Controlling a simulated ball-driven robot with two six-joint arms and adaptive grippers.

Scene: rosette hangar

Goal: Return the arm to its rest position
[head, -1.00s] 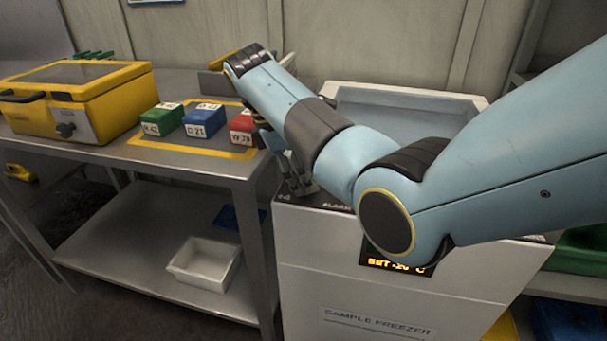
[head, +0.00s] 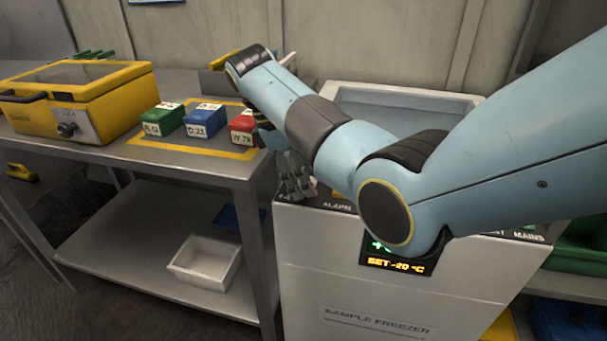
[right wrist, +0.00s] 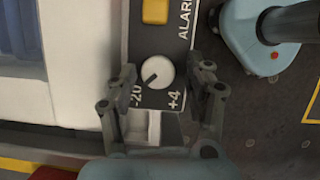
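My right arm (head: 330,140) reaches over the white sample freezer (head: 400,310), hiding part of its top. My right gripper (head: 297,178) points down at the freezer's near left corner. In the right wrist view its fingers (right wrist: 165,82) are apart and hold nothing. The round white knob (right wrist: 157,72) shows between the fingers, its dark pointer toward the -20 mark; I cannot tell how far below the fingertips it lies. The freezer display (head: 397,264) reads SET -20 °C, with a partly hidden green line above. My left gripper is not in view.
A steel table (head: 190,163) stands left of the freezer, close to my gripper. It holds a yellow case (head: 75,95) and green (head: 162,120), blue (head: 205,120) and red (head: 243,128) boxes. A white bin (head: 203,262) sits on its lower shelf.

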